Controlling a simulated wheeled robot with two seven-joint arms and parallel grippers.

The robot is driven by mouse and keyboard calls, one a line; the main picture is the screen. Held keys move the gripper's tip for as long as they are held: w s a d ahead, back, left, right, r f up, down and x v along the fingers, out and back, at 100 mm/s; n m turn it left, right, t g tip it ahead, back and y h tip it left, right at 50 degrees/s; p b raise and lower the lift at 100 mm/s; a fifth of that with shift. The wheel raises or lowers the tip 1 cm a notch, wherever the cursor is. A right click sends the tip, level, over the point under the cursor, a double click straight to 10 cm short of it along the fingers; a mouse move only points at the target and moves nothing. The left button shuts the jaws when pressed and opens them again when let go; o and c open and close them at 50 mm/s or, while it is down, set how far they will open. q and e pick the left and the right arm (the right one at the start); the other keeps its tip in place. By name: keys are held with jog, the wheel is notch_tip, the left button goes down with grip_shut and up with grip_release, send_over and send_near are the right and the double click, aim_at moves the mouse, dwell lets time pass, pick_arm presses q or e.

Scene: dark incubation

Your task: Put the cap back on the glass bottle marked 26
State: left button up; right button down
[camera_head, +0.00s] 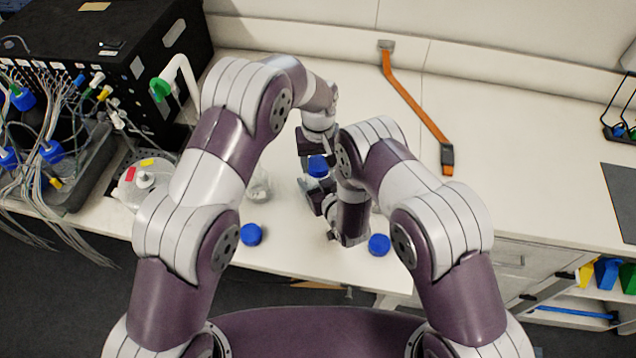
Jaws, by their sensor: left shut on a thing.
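My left gripper (316,158) reaches over the bench from the left and is shut on a blue cap (318,167). Whether a bottle is under this cap is hidden by the grippers. My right gripper (324,202) is close in front of it, partly covered by its own wrist; its jaws do not show clearly. A clear glass bottle (259,186) stands left of the grippers, partly hidden by my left arm. A second blue cap (251,234) and a third (379,244) are near the bench's front edge. No number is readable on any bottle.
An orange-handled tool (415,108) lies on the bench behind and to the right. A black box (110,50), cables and a clear vessel (145,180) crowd the left side. A black rack (622,125) stands far right. The bench's right-middle is clear.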

pick_arm(q)
jog(key=m, duration=0.4)
jog(key=o, duration=1.2)
jog(key=shift+c, duration=0.2)
jog(key=shift+r, duration=2.45)
jog(key=shift+c, duration=0.4)
notch_tip(320, 180, up, 3)
jog(key=n, duration=0.4)
jog(key=shift+r+n, duration=0.1)
jog(key=shift+n, duration=0.3)
